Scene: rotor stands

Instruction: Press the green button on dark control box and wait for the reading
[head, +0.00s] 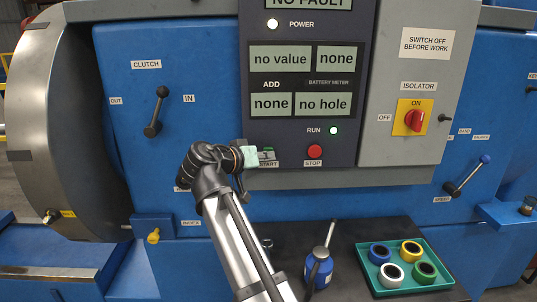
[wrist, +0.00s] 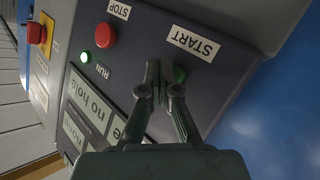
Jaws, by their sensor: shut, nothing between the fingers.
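The dark control box (head: 350,85) is upright on the machine front. Its displays read "NO FAULT", "no value", "none", "none" and "no hole". The green button (wrist: 180,74) sits beside the START label (wrist: 193,43) in the wrist view and is partly hidden by my fingers. My gripper (wrist: 163,72) is shut and empty, its fingertips right at the button; I cannot tell whether they touch it. In the head view my gripper (head: 267,156) is at the box's lower left and covers most of the button. The green RUN lamp (head: 334,130) looks lit.
The red STOP button (head: 315,151) is just right of my gripper. A red isolator switch (head: 415,120) is farther right. Below are a blue oil can (head: 319,270) and a green tray (head: 447,279) with several coloured rings. A clutch lever (head: 156,110) is at left.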

